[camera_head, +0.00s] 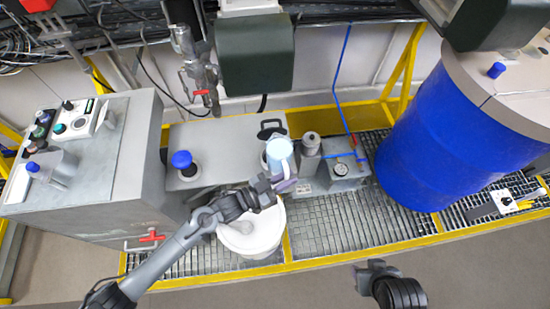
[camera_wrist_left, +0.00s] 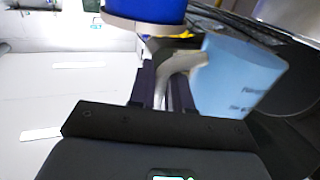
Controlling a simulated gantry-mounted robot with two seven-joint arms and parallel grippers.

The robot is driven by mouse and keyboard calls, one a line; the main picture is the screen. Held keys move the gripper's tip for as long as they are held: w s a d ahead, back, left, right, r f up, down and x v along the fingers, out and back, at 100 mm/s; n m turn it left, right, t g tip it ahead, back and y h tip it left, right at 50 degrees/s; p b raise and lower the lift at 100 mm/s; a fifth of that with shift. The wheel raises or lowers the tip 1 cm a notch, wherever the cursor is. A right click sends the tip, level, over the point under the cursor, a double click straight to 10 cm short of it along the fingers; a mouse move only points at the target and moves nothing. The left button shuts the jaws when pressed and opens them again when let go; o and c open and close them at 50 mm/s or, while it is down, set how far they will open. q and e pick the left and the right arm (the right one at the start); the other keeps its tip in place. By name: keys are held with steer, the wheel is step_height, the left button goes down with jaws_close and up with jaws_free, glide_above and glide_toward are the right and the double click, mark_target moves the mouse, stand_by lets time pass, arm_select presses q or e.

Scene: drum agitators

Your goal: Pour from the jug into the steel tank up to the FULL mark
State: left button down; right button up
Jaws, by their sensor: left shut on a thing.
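The light blue jug (camera_head: 279,157) is held above the front right of the grey steel tank (camera_head: 225,134), close to its black-handled opening. My left gripper (camera_head: 284,184) is shut on the jug's handle. In the left wrist view, the grey handle (camera_wrist_left: 178,68) sits between the fingers, beside the jug's pale blue body (camera_wrist_left: 238,77) with printed text. I cannot tell the jug's exact tilt, and I see no stream. The FULL mark and the level inside the tank cannot be made out. My right gripper (camera_head: 374,268) is at the bottom right, away from the tank; its jaws are unclear.
A white bucket (camera_head: 252,236) stands below my left forearm. A blue-capped post (camera_head: 182,163) rises at the tank's left. A gauge unit (camera_head: 342,168) and a large blue drum (camera_head: 440,140) stand to the right. Yellow rails edge the grating; the front floor is clear.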

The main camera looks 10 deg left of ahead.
mark_target(288, 177)
arm_select(q)
steer(key=shift+w+f, duration=0.1)
stand_by(0.5)
steer(key=r+n+p, duration=0.1)
steer(key=r+p, duration=0.1)
steer(key=p, duration=0.1)
steer(key=shift+s+d+r+n+p, duration=0.15)
steer(key=shift+s+r+n+p, duration=0.15)
steer(key=shift+s+r+n, duration=0.1)
steer(key=shift+r+n+p, duration=0.25)
steer(key=shift+n+p, duration=0.15)
steer(key=shift+p, duration=0.1)
steer(key=shift+f, duration=0.1)
steer(key=shift+r+n+y+p, duration=0.3)
steer(key=shift+r+p, duration=0.15)
steer(key=shift+p, duration=0.05)
steer(key=shift+s+d+r+n+g+p, duration=0.1)
steer(key=shift+s+r+n+g+p, duration=0.1)
steer(key=shift+r+n+g+p, duration=0.3)
steer(key=shift+w+f, duration=0.1)
steer(key=shift+f, duration=0.1)
